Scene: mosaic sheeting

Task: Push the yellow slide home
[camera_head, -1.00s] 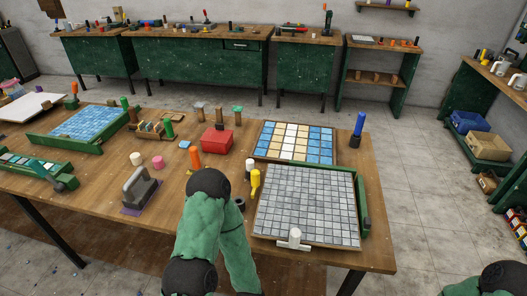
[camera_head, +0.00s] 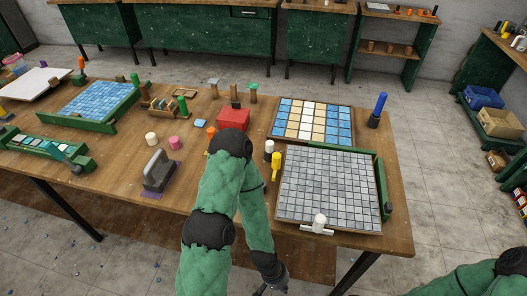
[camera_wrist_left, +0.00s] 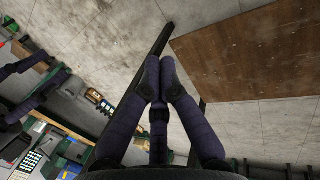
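The yellow slide (camera_head: 276,166) is a small upright yellow piece at the left edge of the grey mosaic sheet (camera_head: 328,187). The sheet lies in a tray with a green rail (camera_head: 383,188) at its right and a white T-shaped handle (camera_head: 318,226) at its front. My left gripper (camera_head: 270,290) hangs below the table's front edge, partly cut off by the frame, well apart from the slide. In the left wrist view its fingers (camera_wrist_left: 159,72) meet at the tips, with nothing seen between them. My right gripper is out of view; only part of that arm shows.
A blue, cream and white tile panel (camera_head: 312,123) lies behind the sheet. A red box (camera_head: 233,117), a white cylinder (camera_head: 268,150) and a grey-handled float (camera_head: 157,170) stand to the left. A blue-handled tool (camera_head: 378,110) stands at the back right.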

